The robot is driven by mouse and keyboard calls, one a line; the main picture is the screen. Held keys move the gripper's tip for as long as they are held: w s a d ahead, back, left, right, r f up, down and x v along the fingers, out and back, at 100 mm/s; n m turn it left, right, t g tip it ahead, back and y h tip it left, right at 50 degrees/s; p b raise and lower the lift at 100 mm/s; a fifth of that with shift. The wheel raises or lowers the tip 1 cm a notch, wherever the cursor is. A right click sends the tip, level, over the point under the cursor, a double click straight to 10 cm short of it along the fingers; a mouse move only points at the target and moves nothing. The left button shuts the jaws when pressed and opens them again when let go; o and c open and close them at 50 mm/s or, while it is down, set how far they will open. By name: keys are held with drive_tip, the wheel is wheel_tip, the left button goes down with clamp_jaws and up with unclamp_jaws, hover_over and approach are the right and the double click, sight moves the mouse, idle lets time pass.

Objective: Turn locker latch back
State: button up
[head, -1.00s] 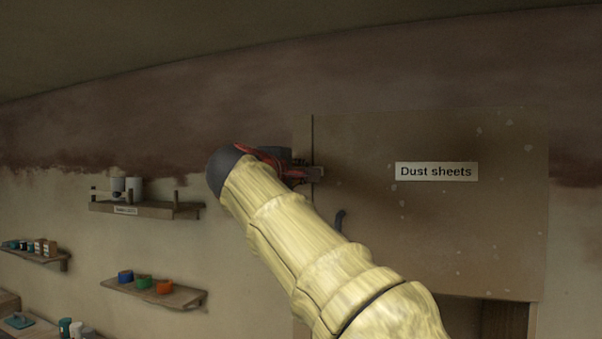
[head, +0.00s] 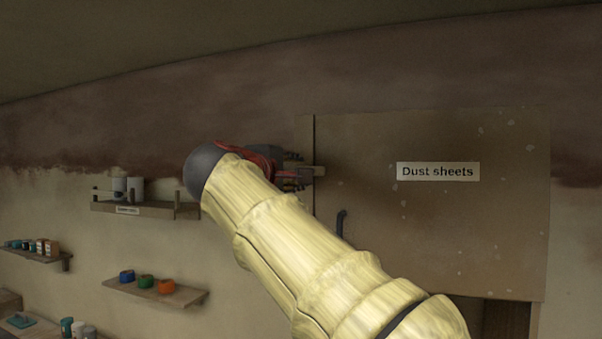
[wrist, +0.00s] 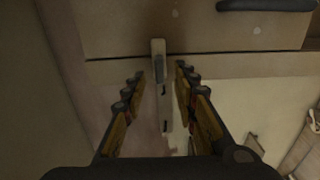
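The locker (head: 450,235) is a brown cabinet with a "Dust sheets" label on its closed door. Its latch (wrist: 158,60) is a narrow pale bar with a grey part, lying across the seam at the door's edge in the wrist view. In the head view, a small part of the latch (head: 319,171) shows at the door's left edge, mostly hidden by my gripper (head: 303,174). In the wrist view my gripper (wrist: 160,74) is open, one finger on each side of the latch, with a visible gap at both sides.
A dark door handle (head: 341,223) sits below the latch. To the left, wall shelves hold jars (head: 127,188) and coloured tape rolls (head: 146,281). An open compartment (head: 505,318) lies under the door. The wall between shelves and locker is clear.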

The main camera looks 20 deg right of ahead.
drive_tip(key=v, duration=0.7)
drive_tip(key=shift+s, duration=0.2)
drive_tip(key=shift+a, duration=0.1)
